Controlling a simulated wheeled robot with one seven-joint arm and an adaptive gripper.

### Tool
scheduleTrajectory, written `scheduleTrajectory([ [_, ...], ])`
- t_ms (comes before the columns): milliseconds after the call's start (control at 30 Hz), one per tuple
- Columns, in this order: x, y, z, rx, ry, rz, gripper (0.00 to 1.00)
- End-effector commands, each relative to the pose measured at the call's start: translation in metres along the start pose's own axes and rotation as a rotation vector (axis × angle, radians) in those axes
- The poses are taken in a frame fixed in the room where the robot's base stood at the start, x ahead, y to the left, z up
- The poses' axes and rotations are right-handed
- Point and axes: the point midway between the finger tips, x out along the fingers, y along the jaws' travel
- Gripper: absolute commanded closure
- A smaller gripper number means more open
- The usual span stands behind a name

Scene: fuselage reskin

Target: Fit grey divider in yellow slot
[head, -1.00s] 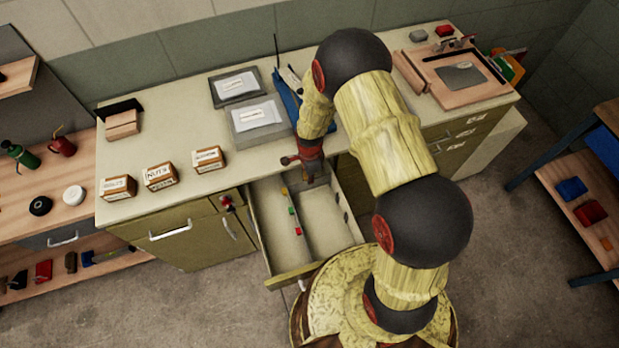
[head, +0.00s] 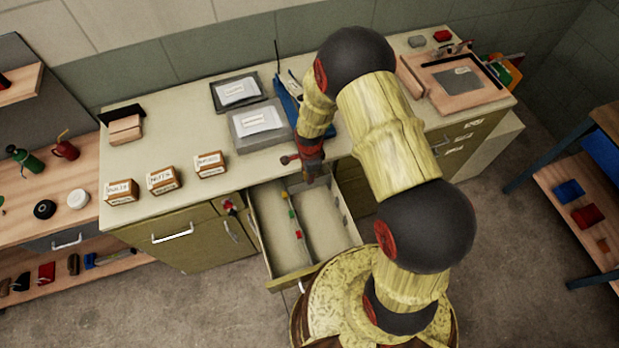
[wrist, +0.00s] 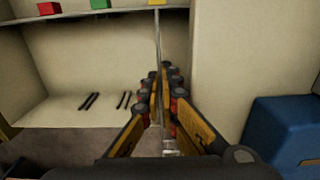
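The grey divider (wrist: 157,42) shows edge-on in the wrist view as a thin upright plate. My gripper (wrist: 163,85) is shut on it, with the fingers close on both sides. The divider's far end reaches up the picture to near the yellow marker (wrist: 156,2); I cannot tell whether it is in the slot. A green marker (wrist: 98,3) and a red marker (wrist: 49,8) lie along the same rail, to the left. In the head view my gripper (head: 314,176) is at the back of the open drawer (head: 292,268), and the divider cannot be made out there.
Small labelled boxes (head: 162,181) and grey trays (head: 258,122) stand on the bench top (head: 190,130). A blue thing (wrist: 285,132) is at the lower right in the wrist view. The drawer's front part is clear.

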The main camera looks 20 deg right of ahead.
Motion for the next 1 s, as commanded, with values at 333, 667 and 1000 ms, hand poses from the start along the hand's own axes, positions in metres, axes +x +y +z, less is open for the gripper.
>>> scheduleTrajectory([
  [333,-0.014,-0.001,0.0,0.0,0.0,-0.001,1.0],
  [667,-0.024,-0.001,0.0,0.0,0.0,-0.002,1.0],
  [1000,-0.023,0.0,0.0,0.0,0.0,-0.001,1.0],
])
